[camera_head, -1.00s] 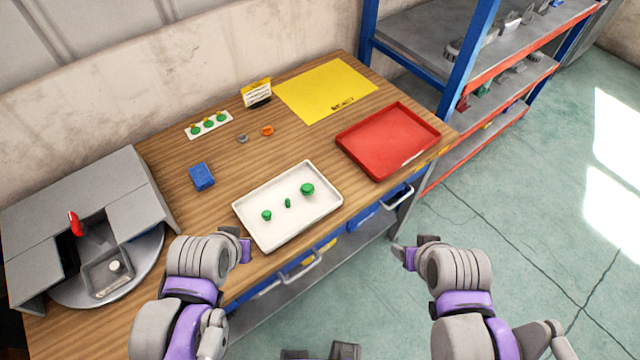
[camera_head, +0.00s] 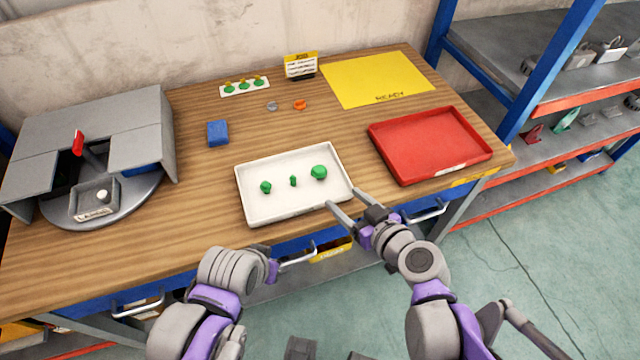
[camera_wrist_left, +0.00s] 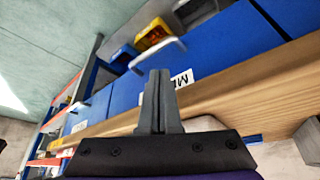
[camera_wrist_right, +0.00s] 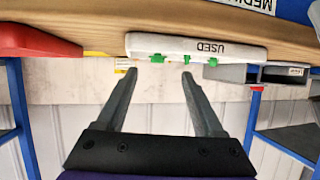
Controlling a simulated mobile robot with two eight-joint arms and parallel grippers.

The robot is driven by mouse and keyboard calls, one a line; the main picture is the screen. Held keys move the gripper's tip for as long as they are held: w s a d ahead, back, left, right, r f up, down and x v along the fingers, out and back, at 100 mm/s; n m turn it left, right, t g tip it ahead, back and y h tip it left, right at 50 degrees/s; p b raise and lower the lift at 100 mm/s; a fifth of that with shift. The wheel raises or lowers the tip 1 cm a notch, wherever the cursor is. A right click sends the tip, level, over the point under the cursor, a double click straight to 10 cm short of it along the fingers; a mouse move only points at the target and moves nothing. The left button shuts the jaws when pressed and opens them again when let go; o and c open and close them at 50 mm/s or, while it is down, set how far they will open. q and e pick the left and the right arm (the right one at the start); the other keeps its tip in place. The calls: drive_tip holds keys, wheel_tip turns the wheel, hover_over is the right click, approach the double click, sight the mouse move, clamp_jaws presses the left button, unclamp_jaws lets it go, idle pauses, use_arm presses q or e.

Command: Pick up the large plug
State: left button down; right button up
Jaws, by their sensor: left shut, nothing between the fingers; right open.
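The large green plug (camera_head: 319,172) stands on the right side of the white tray (camera_head: 244,201). A small plug (camera_head: 293,181) and a medium plug (camera_head: 265,187) stand to its left. My right gripper (camera_head: 343,198) is open and empty at the tray's near right corner, short of the large plug. In the right wrist view the tray, labelled USED (camera_wrist_right: 198,48), appears upside down, with green plugs partly visible along its edge, beyond the open fingers (camera_wrist_right: 159,74). My left gripper (camera_head: 273,270) is low, in front of the bench; its fingers (camera_wrist_left: 159,75) are shut and empty in the left wrist view.
A red tray (camera_head: 430,178) lies right of the white tray, with a yellow mat (camera_head: 375,80) behind. A blue block (camera_head: 218,133), grey and orange rings (camera_head: 300,105) and a plug strip (camera_head: 244,87) lie farther back. Drawer handles (camera_head: 137,308) jut from the bench front.

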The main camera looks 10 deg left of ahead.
sight(322, 175)
drive_tip(key=shift+w+a+f+t+y, duration=0.15)
drive_tip(key=shift+w+a+f, duration=0.15)
drive_tip(key=shift+a, duration=0.1)
drive_tip(key=shift+w+a+f+t+y, duration=0.15)
drive_tip(key=shift+w+a, duration=0.1)
drive_tip(key=shift+a, duration=0.15)
drive_tip(key=shift+w+a+f+b, duration=0.1)
drive_tip(key=shift+w+a+b, duration=0.25)
drive_tip(key=shift+w+b, duration=0.2)
drive_tip(key=x, duration=0.4)
drive_tip(key=shift+b+x, duration=0.6)
drive_tip(key=shift+x, duration=2.35)
use_arm(q)
drive_tip(key=f, duration=0.3)
drive_tip(key=shift+d+f, duration=0.15)
drive_tip(key=shift+d, duration=0.05)
use_arm(e)
drive_tip(key=shift+w+d, duration=0.1)
drive_tip(key=shift+w, duration=0.1)
drive_tip(key=shift+c, duration=0.2)
